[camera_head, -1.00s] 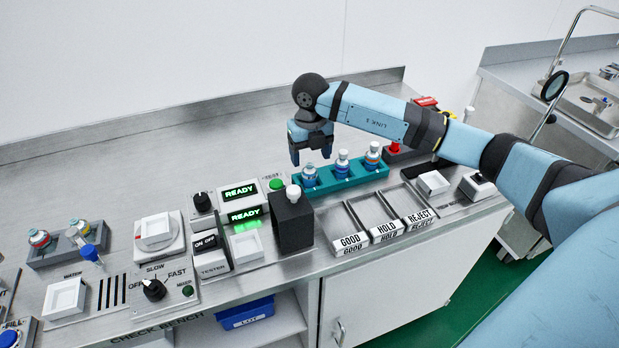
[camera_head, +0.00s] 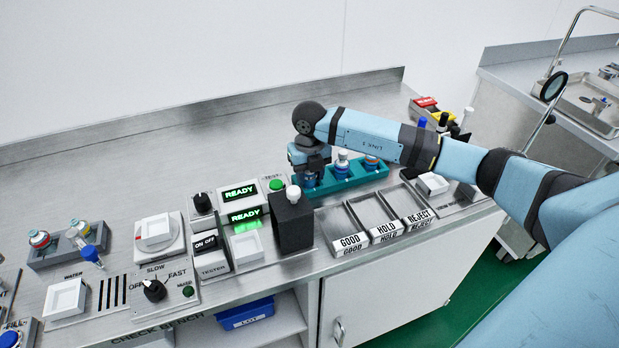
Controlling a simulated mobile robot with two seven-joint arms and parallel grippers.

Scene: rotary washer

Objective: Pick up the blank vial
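A teal rack (camera_head: 350,184) on the bench holds a row of three vials. The left vial (camera_head: 310,181) is mostly hidden by my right gripper (camera_head: 309,183). The middle vial (camera_head: 342,164) has a pale cap and a blue band, and the right vial (camera_head: 371,164) stands partly behind my arm. I cannot tell from their labels which is the blank one. My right gripper points down with its fingers low around the left vial; whether they are closed on it is not clear. My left gripper is not in view.
A black block (camera_head: 291,222) with a white-topped piece stands just left of the rack. GOOD, HOLD and REJECT trays (camera_head: 383,208) lie in front. A grey rack (camera_head: 66,246) with vials is at the left.

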